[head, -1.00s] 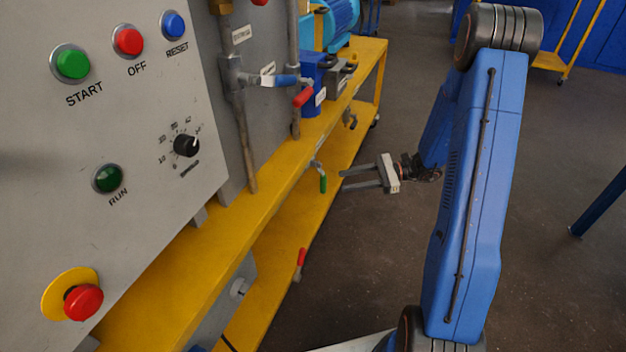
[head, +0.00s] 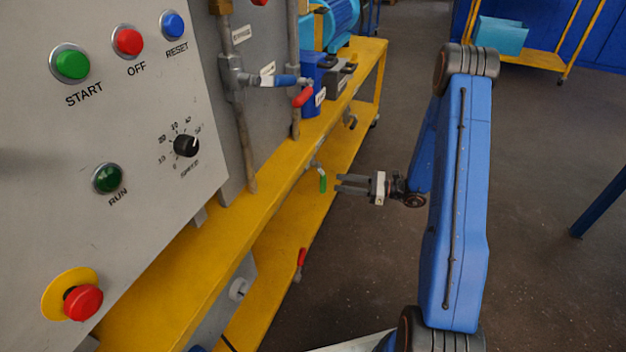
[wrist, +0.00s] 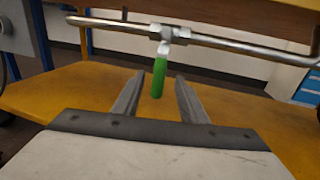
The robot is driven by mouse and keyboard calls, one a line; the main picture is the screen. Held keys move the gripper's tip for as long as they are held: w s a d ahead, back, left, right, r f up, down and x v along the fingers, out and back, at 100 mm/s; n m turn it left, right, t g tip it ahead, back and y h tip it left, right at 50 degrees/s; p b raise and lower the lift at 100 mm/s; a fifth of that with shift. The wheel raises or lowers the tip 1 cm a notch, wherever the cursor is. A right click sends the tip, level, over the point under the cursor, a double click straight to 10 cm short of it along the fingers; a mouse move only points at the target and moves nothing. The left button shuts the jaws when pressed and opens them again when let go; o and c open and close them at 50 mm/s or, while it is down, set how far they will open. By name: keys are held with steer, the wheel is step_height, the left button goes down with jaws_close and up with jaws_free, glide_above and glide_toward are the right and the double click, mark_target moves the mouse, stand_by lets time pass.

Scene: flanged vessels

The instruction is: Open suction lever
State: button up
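A lever with a green handle (head: 323,184) hangs down from a small valve at the edge of the yellow bench. In the wrist view the green handle (wrist: 159,78) hangs from a horizontal metal pipe (wrist: 225,42). No label reading suction is legible. My gripper (head: 340,183) is open and empty, just right of the green handle in the head view. In the wrist view the handle appears between its two fingers, near their tips. I see no clear contact with it.
A blue-handled lever (head: 279,80) and a red-handled lever (head: 303,97) sit higher on the panel pipes. Another red handle (head: 301,257) is low at the yellow frame (head: 273,278). The control panel (head: 45,140) fills the left. Open floor (head: 540,190) lies right.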

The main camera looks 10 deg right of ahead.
mark_target(322, 179)
steer(key=x, duration=1.1)
steer(key=shift+a, duration=0.3)
steer(key=shift+w, duration=0.15)
jaws_close()
